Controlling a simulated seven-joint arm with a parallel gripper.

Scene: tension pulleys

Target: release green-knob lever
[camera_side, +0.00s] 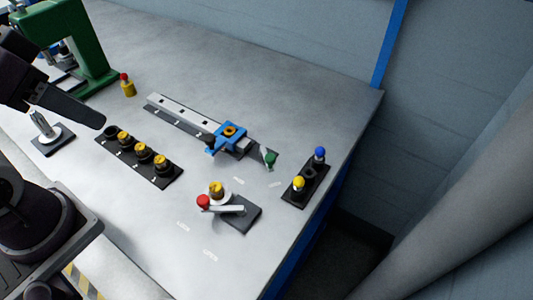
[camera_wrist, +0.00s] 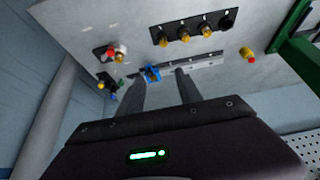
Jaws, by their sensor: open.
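The green-knob lever (camera_side: 270,159) is at the right end of a grey rail (camera_side: 180,112). A blue carriage (camera_side: 232,132) with a yellow-orange centre and a black knob sits on this rail near the lever. In the wrist view the green knob (camera_wrist: 113,97) is small and partly crowded by the parts around it. My gripper (camera_wrist: 159,77) is open and empty, its two dark fingers apart. In the side view a dark finger of my gripper shows at the upper left, above the bench and well away from the lever. The other finger cannot be made out there.
A red-knob lever (camera_side: 203,201) stands in front, beside a yellow-topped pulley (camera_side: 216,187). A black block (camera_side: 306,187) with blue and yellow knobs is right of the green knob. A black holder (camera_side: 123,158) with several pulleys, a red-topped yellow post (camera_side: 127,85) and a green machine (camera_side: 75,45) are left.

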